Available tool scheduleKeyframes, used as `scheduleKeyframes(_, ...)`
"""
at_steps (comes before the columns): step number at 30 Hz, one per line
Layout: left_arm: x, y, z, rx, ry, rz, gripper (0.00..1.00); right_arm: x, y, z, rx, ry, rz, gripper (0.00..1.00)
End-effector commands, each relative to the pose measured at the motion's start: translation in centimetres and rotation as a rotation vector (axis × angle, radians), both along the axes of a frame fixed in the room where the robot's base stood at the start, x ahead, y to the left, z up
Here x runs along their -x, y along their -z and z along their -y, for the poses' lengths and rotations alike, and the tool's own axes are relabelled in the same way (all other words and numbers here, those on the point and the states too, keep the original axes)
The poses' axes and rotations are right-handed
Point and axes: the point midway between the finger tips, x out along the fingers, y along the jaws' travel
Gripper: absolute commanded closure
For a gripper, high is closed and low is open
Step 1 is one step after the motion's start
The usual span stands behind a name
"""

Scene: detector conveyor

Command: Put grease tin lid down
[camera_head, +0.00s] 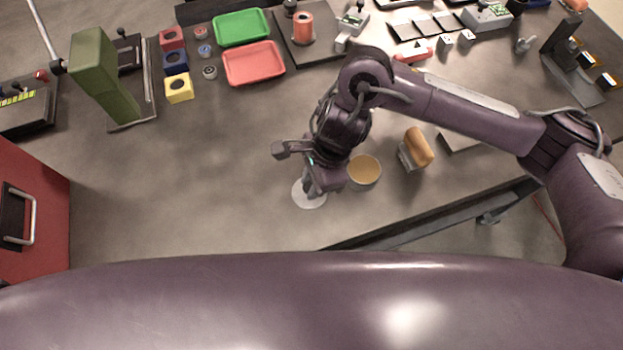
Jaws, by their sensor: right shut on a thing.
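The grease tin (364,171) stands open on the grey table, with yellowish-brown grease showing inside. The pale round lid (309,199) is just left of the tin, under my right gripper (311,188). My right gripper points down and is shut on the lid; its fingers and wrist hide part of the lid. The lid looks flat and low over the table, but I cannot tell whether it touches the surface. My left gripper is not in view.
A brush-like block with a tan top (418,147) stands right of the tin. Green (241,27) and red trays (253,63) lie at the back. A red toolbox (30,215) stands at left. The table left of the lid is clear.

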Motion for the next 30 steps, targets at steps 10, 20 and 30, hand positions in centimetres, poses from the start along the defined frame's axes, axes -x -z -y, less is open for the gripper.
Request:
scheduleKeyframes(10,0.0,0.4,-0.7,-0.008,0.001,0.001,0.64,0.0,0.3,0.0,0.0,0.0,-0.001,0.61)
scheduleKeyframes(20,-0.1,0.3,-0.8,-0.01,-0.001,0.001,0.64,0.0,0.2,0.0,0.0,0.0,-0.001,0.55)
scheduleKeyframes(30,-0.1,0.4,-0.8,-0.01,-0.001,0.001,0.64,-0.5,-3.4,0.9,0.0,-0.003,0.009,0.55)
